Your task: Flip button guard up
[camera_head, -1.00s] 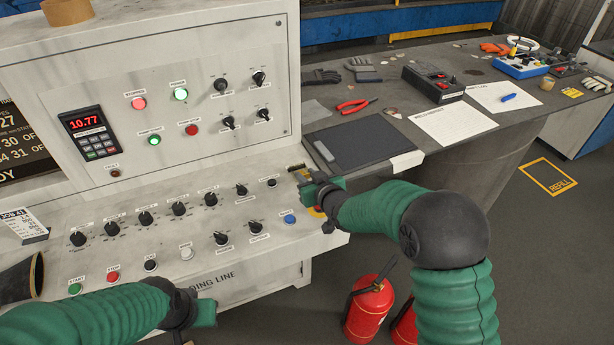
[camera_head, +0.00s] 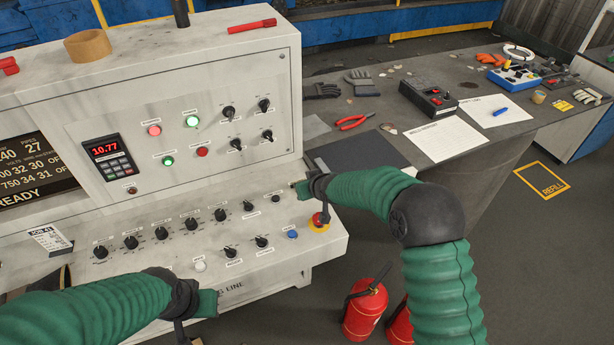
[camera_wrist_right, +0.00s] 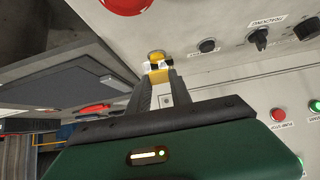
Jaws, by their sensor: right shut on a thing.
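My right gripper (camera_head: 303,190) is at the right end of the white console's sloped panel (camera_head: 225,260), just behind the red mushroom button (camera_head: 318,220). In the right wrist view its fingers (camera_wrist_right: 158,75) are shut on a small yellow piece, which looks like the button guard (camera_wrist_right: 158,77). A round yellow part (camera_wrist_right: 156,55) shows just beyond the fingertips on the panel. The guard is mostly hidden by the fingers, and I cannot tell its angle. My left gripper (camera_head: 207,303) hangs at the panel's front edge, away from the guard; its jaws are not clear.
The red mushroom button also shows close by in the right wrist view (camera_wrist_right: 125,4). Several black knobs (camera_head: 191,224) and a blue button (camera_head: 292,234) stand on the panel. A grey table (camera_head: 480,85) with tools is to the right. Fire extinguishers (camera_head: 365,310) stand below.

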